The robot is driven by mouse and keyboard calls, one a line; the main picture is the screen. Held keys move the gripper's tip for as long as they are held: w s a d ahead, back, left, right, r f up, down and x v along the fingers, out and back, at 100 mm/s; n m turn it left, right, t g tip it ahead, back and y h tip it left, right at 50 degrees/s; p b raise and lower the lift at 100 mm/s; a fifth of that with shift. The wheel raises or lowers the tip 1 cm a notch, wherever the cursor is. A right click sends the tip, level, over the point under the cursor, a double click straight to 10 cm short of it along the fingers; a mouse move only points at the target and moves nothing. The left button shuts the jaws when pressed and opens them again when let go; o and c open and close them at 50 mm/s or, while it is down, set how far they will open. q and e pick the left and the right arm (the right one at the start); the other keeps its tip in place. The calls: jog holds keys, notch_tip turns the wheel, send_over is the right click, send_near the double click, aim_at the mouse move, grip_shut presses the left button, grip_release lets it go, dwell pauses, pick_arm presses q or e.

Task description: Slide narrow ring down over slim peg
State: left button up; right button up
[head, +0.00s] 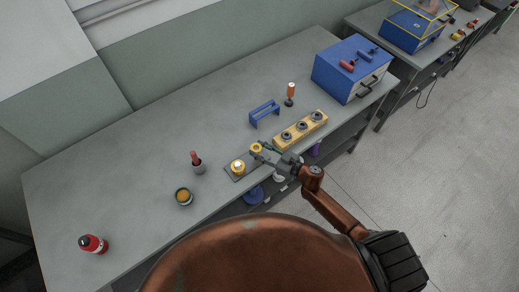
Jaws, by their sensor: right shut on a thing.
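My right gripper (260,150) comes in from the right and is shut on a small yellow ring (256,147), the narrow ring as far as I can tell. The ring is beyond and to the right of a dark base plate (231,173) near the table's front edge. On that plate is a short yellow piece with a pale top (238,166), which seems to be the slim peg's place; the peg's shape is too small to make out. The ring appears apart from it. My left gripper is not in view.
A wooden block (279,143) with several grey rings stands right of the gripper, a blue rack (264,114) behind it. A red-handled tool in a cup (198,167) and a tin (184,197) stand left. A blue drawer box (338,84) is at the right.

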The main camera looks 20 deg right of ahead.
jog(key=shift+p, duration=0.55)
dwell(1.0)
jog(key=shift+f+b, duration=2)
jog(key=shift+f, duration=0.8)
jog(key=o, duration=1.3)
jog(key=shift+d, duration=0.1)
jog(key=v, duration=1.2)
